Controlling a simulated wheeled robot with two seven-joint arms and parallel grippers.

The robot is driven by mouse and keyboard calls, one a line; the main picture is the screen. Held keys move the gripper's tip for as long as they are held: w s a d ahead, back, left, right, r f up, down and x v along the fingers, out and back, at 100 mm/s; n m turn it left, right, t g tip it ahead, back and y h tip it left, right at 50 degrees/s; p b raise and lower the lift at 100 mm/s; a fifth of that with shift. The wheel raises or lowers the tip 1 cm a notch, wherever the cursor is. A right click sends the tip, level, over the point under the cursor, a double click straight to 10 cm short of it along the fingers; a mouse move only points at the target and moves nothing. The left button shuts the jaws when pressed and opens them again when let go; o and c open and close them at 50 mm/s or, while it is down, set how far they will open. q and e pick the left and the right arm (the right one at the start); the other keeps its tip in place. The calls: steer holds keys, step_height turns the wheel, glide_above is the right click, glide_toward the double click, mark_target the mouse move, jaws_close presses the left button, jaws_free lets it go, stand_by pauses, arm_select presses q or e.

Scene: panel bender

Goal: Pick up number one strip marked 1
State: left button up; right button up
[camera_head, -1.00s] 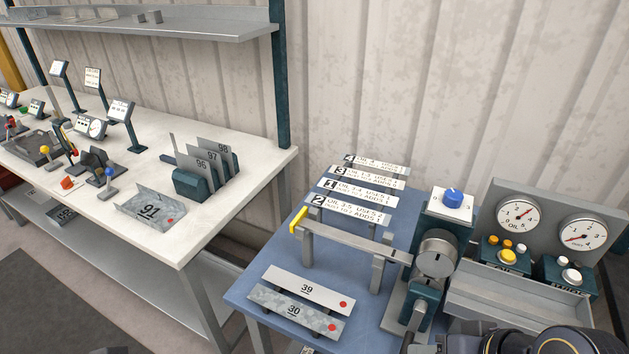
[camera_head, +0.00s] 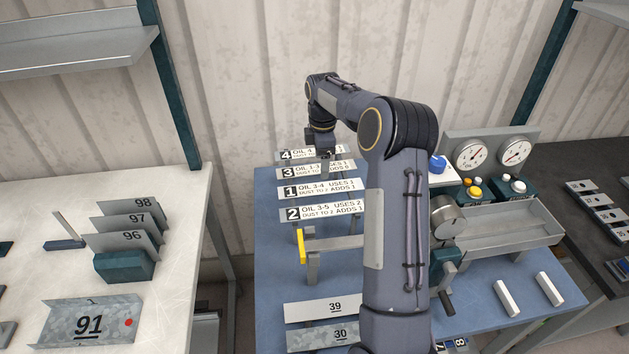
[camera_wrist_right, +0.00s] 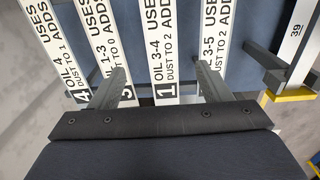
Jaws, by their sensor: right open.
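The strip marked 1 (camera_head: 318,189) is a white label strip with black text, lying third from the back in a row of similar strips on the blue table. It also shows in the right wrist view (camera_wrist_right: 165,50), near the picture's middle. My right gripper (camera_head: 323,153) hangs over the back of the row, near the strips marked 4 and 3. In the right wrist view its two fingers (camera_wrist_right: 162,82) are spread apart and empty, with strip 1 between them in the picture. Height above the strips is unclear. My left gripper is not in view.
Strips marked 4 (camera_head: 300,155), 3 (camera_head: 305,172) and 2 (camera_head: 318,213) lie beside strip 1. Gauges (camera_head: 475,155) and a grey tray (camera_head: 510,226) stand right. A white bench (camera_head: 180,200) is left.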

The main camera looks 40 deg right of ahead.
mark_target(321, 188)
step_height(321, 188, down, 3)
steer(key=shift+f, duration=0.15)
step_height(321, 188, down, 5)
steer(key=b, duration=0.3)
steer(key=shift+s+a, duration=0.1)
steer(key=shift+r, duration=0.25)
steer(key=c, duration=1.1)
steer(key=shift+r, duration=0.1)
